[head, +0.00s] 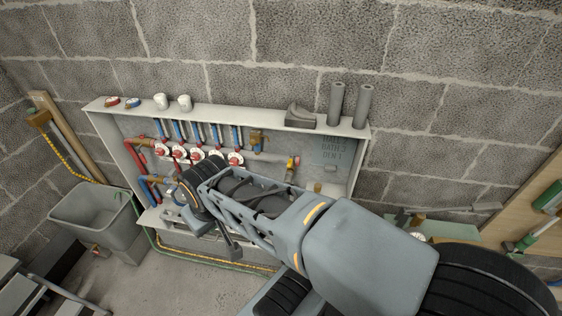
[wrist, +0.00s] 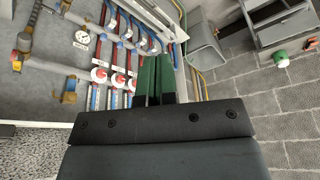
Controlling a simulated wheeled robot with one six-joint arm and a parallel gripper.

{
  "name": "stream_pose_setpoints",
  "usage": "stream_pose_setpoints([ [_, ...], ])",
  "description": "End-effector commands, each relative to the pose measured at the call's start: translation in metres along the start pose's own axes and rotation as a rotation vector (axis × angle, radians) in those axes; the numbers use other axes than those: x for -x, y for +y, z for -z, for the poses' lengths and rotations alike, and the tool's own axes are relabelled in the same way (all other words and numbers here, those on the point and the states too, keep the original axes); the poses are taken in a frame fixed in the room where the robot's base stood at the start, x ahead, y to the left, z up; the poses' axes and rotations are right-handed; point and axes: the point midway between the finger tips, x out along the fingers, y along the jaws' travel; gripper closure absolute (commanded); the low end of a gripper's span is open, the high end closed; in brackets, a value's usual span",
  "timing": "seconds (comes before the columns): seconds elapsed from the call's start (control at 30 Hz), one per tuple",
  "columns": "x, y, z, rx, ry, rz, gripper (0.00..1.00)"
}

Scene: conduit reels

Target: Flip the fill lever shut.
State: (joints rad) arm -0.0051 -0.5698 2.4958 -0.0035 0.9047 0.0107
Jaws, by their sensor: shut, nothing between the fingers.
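A manifold of red and white round caps (head: 198,155) and blue and red pipes stands in an open grey wall cabinet (head: 110,133). A yellow valve with a red part (head: 292,163) is at the right of the manifold, and a brass fitting (head: 256,140) is above it. The wrist view shows a red part (wrist: 15,56) at the left edge and a yellow fitting (wrist: 70,88). I cannot tell for sure which part is the fill lever. My gripper (wrist: 155,72) is shut and empty, its green fingers in front of the manifold. My arm hides the cabinet's lower middle.
White cups (head: 161,101) and grey tubes (head: 363,106) stand on the cabinet's top. A grey trough (head: 92,215) is at the left. A green and yellow hose (head: 215,260) runs below the cabinet.

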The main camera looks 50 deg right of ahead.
Motion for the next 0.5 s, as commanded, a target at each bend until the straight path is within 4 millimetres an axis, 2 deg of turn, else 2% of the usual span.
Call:
stream_pose_setpoints([
  [0.17,-0.007,0.032,0.031,-0.145,-0.058,-0.105,1.0],
  [0.3,-0.021,0.084,0.072,-0.362,-0.118,-0.271,1.0],
  [0.5,-0.047,0.168,0.115,-0.661,-0.152,-0.527,1.0],
])
